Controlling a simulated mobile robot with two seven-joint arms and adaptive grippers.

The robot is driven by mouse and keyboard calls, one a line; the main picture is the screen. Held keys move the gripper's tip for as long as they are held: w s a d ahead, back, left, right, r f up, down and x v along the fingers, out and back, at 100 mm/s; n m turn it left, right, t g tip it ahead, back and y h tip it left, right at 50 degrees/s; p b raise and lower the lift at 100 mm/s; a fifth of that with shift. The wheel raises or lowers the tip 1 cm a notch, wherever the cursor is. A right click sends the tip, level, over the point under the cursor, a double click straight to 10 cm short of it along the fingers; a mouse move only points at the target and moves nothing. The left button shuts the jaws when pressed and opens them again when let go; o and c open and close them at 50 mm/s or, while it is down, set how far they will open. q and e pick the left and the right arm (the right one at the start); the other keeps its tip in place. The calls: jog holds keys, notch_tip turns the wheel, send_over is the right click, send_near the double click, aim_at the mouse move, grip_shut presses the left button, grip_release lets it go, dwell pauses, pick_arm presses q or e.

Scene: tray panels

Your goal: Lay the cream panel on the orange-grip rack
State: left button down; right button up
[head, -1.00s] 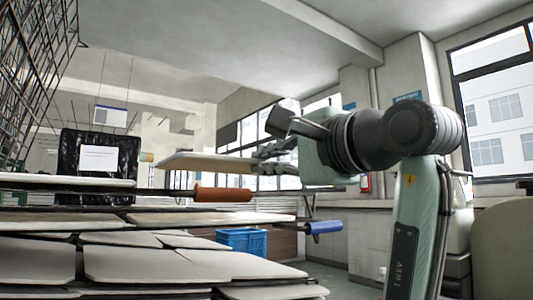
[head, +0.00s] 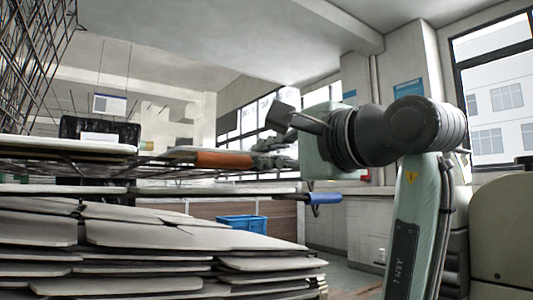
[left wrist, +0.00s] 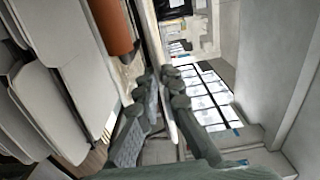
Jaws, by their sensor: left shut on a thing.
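The cream panel (head: 186,150) shows edge-on in the head view, close behind and about level with the orange grip (head: 223,159); the grip hides part of it. My left gripper (head: 272,150) is shut on its right end. In the left wrist view my left gripper's fingers (left wrist: 160,110) close on the thin pale edge of the panel, and the orange grip (left wrist: 112,27) is beside it. The orange-grip rack (head: 90,160) is a dark wire shelf seen from slightly below. Whether the panel touches the rack is hidden. My right gripper is not in view.
A pale panel (head: 65,143) lies on the rack's left part. A blue-grip rack (head: 324,198) is below, over stacked pale panels (head: 170,235). A blue crate (head: 241,223) stands behind. A wire mesh (head: 35,50) rises at the upper left.

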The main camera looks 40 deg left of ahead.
pick_arm(q)
jog(key=shift+f, duration=0.3)
dwell(0.7)
jog(key=c, duration=1.6)
grip_release()
jog(key=shift+f+b, duration=0.45)
jog(key=shift+b, duration=0.1)
jog(key=shift+d, duration=0.15)
jog(key=shift+v, duration=3.4)
jog(key=shift+r, duration=0.1)
